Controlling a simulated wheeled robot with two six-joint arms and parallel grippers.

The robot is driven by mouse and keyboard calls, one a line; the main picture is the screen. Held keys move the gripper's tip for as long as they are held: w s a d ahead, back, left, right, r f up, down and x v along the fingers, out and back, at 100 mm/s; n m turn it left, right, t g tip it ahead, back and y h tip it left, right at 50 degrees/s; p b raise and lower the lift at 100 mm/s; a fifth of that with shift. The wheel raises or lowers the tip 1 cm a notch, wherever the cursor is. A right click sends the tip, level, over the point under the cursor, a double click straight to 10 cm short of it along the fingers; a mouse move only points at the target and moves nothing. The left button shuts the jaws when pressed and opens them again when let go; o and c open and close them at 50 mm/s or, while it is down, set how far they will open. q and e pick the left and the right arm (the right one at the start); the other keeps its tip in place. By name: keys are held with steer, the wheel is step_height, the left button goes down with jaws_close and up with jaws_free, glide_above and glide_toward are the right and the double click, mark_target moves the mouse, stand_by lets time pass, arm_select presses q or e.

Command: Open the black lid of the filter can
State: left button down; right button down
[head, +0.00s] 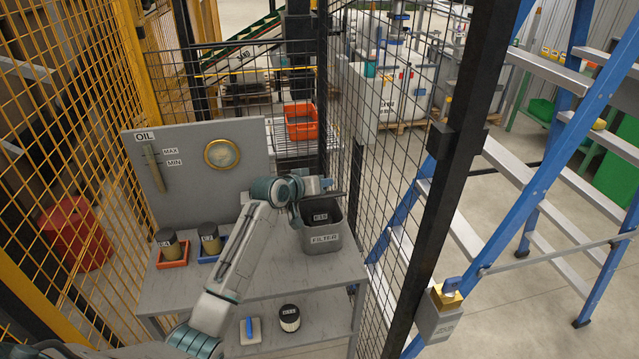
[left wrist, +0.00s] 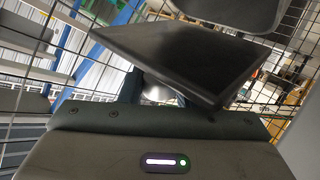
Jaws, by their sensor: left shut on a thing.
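The grey filter can (head: 321,238), labelled FILTER, stands at the right end of the grey bench. Its top is open to view, and a dark item with a pale label (head: 320,217) shows inside. My left gripper (head: 326,188) is above the can's back rim. It is shut on the black lid, which shows as a tilted dark panel (left wrist: 185,60) in the left wrist view. In the head view only a thin dark edge shows beside the gripper, so the lid's exact angle is hard to tell. My right gripper is not in view.
Two labelled filters stand in an orange tray (head: 173,263) and a blue tray (head: 202,259) on the bench (head: 260,284). An OIL panel (head: 190,195) rises behind. Black mesh fencing and a post (head: 450,180) stand close on the right. A lower shelf holds a dark canister (head: 289,318).

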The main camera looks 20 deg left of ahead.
arm_select(q)
steer(key=c, duration=1.1)
jaws_free()
steer(key=shift+s, duration=0.1)
steer(key=shift+s+a, duration=0.1)
steer(key=shift+s, duration=0.15)
steer(key=b+v, duration=0.4)
steer(key=v, duration=0.6)
steer(key=shift+r, duration=0.15)
